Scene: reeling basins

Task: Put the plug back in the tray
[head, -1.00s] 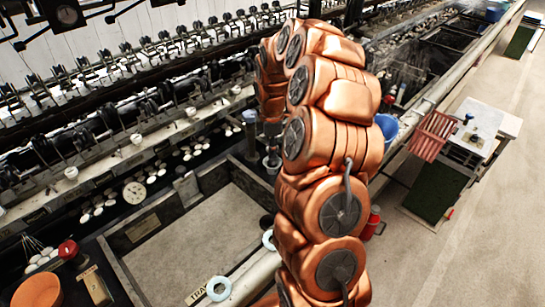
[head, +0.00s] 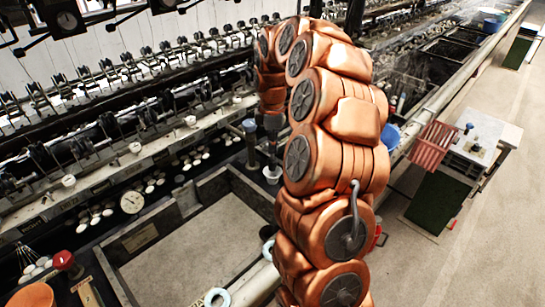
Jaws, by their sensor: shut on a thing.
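My gripper (head: 272,127) hangs pointing down beyond my copper arm, at the far right corner of the stone basin. It is small and dark here. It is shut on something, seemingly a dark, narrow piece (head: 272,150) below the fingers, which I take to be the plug. A pale cup-like shape (head: 272,174) shows just under that piece; I cannot tell whether they are joined, touching or apart. My arm hides the area to the right. I cannot clearly make out the tray.
The stone basin (head: 190,243) lies open and empty-looking left of my arm. A dark post with a blue top (head: 250,135) stands close left of my gripper. A pale blue ring (head: 217,298) sits on the near edge.

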